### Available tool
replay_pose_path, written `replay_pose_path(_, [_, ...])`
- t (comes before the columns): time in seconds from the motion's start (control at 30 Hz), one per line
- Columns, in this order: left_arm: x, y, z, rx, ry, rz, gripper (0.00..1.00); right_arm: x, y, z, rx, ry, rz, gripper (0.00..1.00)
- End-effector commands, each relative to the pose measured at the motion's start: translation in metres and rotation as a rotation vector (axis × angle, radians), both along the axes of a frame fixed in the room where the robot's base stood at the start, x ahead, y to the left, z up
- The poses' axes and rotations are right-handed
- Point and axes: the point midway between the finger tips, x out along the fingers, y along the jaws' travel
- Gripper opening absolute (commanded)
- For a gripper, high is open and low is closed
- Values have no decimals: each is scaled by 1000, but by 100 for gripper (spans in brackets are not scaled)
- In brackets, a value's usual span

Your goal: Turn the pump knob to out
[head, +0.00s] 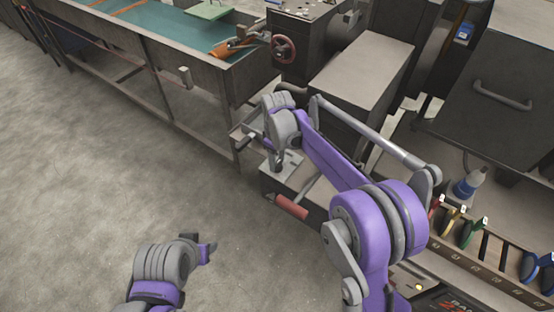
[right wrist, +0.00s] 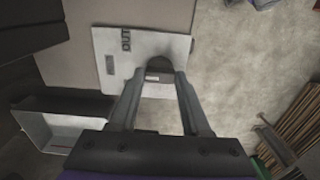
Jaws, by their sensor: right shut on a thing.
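The dark pump knob (right wrist: 157,64) sits on a pale plate (right wrist: 178,46) in the right wrist view. The plate has an "OUT" label (right wrist: 125,39) to the left of the knob and a small dark label below that. My right gripper (right wrist: 159,77) is shut on the knob, with one finger on each side. In the head view my right gripper (head: 277,168) points down at the pale plate (head: 291,163), and the knob is hidden. My left gripper (head: 208,250) hangs over the bare floor at lower left, far from the knob; its jaw opening is unclear.
A rack of coloured-handled tools (head: 480,255) is at right. The floor at left is clear.

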Motion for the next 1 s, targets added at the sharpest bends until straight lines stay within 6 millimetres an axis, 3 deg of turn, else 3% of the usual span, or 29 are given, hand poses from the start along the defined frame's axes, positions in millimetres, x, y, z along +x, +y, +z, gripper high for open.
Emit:
replay_pose_path(0.37, [-2,0,-5,0,3,0,50,0,0,0,0,0,-127,0])
replay_pose_path(1.0, [-5,0,-17,0,10,0,50,0,0,0,-1,-1,-667,0])
